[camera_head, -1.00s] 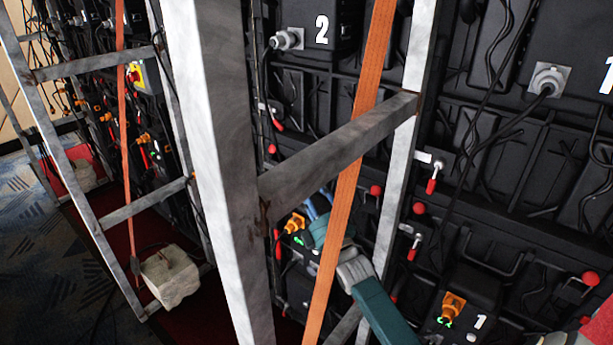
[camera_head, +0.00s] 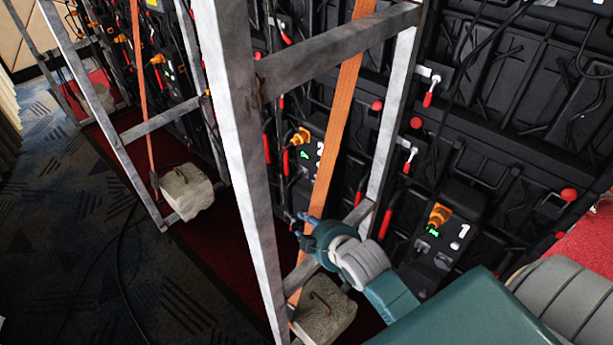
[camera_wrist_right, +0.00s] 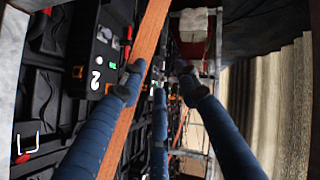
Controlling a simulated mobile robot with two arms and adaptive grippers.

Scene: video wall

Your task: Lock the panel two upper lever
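My right gripper (camera_head: 303,222) shows in the head view low beside the metal frame, overlapping the orange strap (camera_head: 335,130). In the right wrist view its fingers (camera_wrist_right: 160,82) are spread with nothing between them; one finger overlaps the strap, and contact is unclear. A red-handled lever (camera_head: 287,40) beyond the frame, high up, looks like panel two's upper lever, with its handle hanging down. It is well above my gripper; whether it is locked is unclear. The box marked 2 (camera_wrist_right: 96,78) shows left of the strap in the wrist view. My left gripper is out of view.
A grey metal frame post (camera_head: 243,160) and crossbar (camera_head: 340,45) stand before the panels. A concrete weight (camera_head: 325,312) sits below my gripper. Panel one's box (camera_head: 450,222) and red levers (camera_head: 429,95) are to the right. Open carpet (camera_head: 90,240) lies at left.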

